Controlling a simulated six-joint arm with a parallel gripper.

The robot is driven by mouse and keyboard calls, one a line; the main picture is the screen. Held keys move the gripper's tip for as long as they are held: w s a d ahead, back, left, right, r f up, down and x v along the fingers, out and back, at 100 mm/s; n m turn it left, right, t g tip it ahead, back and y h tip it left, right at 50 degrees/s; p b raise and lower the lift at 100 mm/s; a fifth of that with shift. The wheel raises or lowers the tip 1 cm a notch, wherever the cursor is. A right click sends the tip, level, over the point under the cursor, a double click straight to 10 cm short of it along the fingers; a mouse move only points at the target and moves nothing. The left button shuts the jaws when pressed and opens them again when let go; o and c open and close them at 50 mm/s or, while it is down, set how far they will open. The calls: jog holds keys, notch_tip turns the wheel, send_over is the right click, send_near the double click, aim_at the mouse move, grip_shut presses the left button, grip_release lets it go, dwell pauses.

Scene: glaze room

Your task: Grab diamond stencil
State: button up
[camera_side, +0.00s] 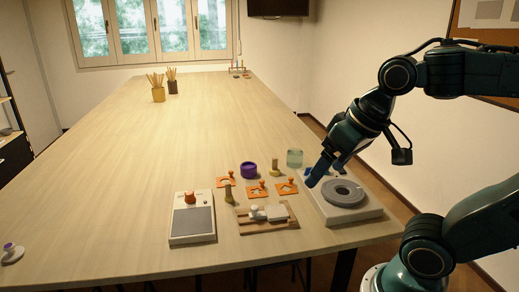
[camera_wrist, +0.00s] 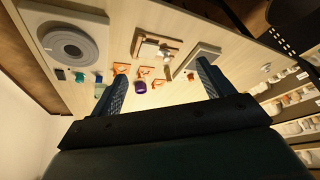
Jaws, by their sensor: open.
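Three small orange stencils with upright knobs lie on the table in the side view: a left one (camera_side: 226,181), a middle one (camera_side: 257,191) and a right one (camera_side: 287,187). Their cut-outs are too small to tell which is the diamond. Orange stencils (camera_wrist: 145,71) also show in the wrist view, between and beyond my fingers, with one partly near the left fingertip. My gripper (camera_side: 326,173) is open and empty, above the table to the right of the stencils. In the wrist view my gripper (camera_wrist: 162,66) shows its two fingers wide apart.
A purple ring-shaped pot (camera_side: 249,170) and a pale green block (camera_side: 294,157) stand behind the stencils. A grey turntable (camera_side: 345,192) is at right. A wooden tray (camera_side: 290,222) and a grey-topped device (camera_side: 192,223) are in front. The table beyond is mostly clear.

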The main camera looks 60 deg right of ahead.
jog(key=w+d+f+m+g, duration=0.2)
jog(key=w+d+f+m, duration=0.1)
jog(key=w+d+m, duration=0.5)
jog(key=w+d+f+m+g, duration=0.3)
jog(key=w+d+m, duration=0.6)
jog(key=m, duration=0.7)
jog(key=w, duration=0.3)
jog(key=shift+w+d+m, duration=0.25)
jog(key=shift+d+m, duration=0.05)
jog(key=shift+m, duration=0.1)
jog(key=shift+f, duration=0.15)
send_over(278, 189)
jog(key=shift+f, duration=4.3)
jog(key=shift+f, duration=0.1)
jog(key=shift+f, duration=2.45)
jog(key=shift+c, duration=0.2)
